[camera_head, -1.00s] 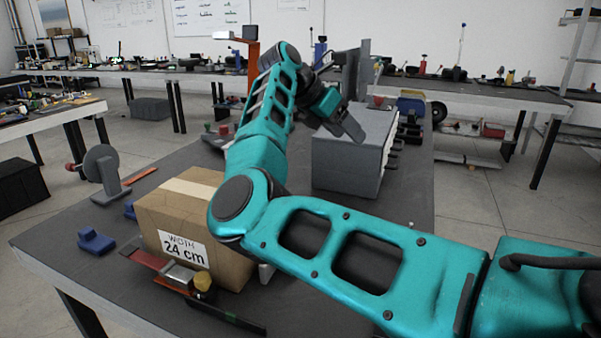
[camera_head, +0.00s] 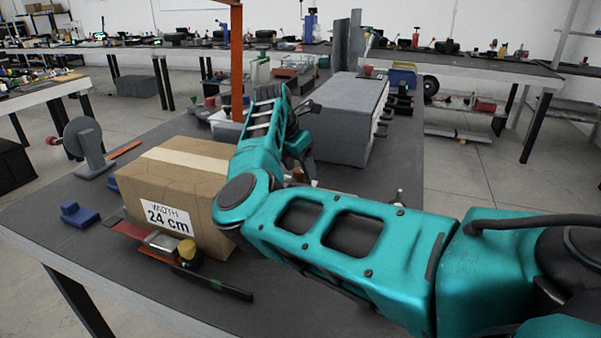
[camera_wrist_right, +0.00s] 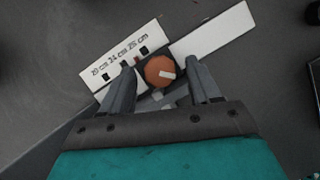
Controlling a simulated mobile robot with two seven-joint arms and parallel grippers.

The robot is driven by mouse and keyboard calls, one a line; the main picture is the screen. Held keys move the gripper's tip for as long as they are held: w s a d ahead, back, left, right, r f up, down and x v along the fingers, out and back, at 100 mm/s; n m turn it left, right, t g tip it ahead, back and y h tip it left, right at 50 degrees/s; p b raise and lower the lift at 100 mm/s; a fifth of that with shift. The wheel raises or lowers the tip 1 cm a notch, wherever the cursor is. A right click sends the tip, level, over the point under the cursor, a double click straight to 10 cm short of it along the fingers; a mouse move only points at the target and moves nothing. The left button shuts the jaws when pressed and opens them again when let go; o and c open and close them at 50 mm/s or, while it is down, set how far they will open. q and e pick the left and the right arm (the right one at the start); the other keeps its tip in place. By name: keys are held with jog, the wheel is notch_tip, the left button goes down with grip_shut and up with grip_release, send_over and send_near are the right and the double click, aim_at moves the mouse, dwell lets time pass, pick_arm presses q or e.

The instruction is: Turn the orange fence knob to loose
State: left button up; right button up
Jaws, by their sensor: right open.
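The orange fence knob (camera_wrist_right: 160,71) shows in the right wrist view, round with a pale mark across it, on a dark square mount. White strips extend on both sides of it; the left one is a scale (camera_wrist_right: 122,64) marked 20, 24 and 28 cm. My right gripper (camera_wrist_right: 161,75) is open, with one grey finger on each side of the knob. Whether the fingers touch it cannot be told. In the head view my right arm reaches down beside the cardboard box, and its fingertips are mostly hidden. My left gripper is not in view.
The cardboard box (camera_head: 180,180) labelled "WIDTH 24 cm" stands left of my arm. A grey block (camera_head: 345,125) stands behind it on the right. A blue part (camera_head: 79,214) and a grey disc stand (camera_head: 88,146) are at the left.

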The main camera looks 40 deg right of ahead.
jog(key=shift+x, duration=1)
jog(key=c, duration=1)
jog(key=shift+r+n, duration=0.1)
jog(key=shift+n, duration=0.3)
jog(key=n+t+p, duration=0.1)
jog(key=n, duration=0.2)
jog(key=shift+n+t+p, duration=0.3)
jog(key=shift+p, duration=0.05)
jog(key=shift+n+t+y, duration=0.35)
jog(key=shift+n+y, duration=0.05)
jog(key=shift+n, duration=0.7)
jog(key=shift+n+t+y, duration=0.35)
jog(key=shift+n+y, duration=0.05)
jog(key=shift+n, duration=0.7)
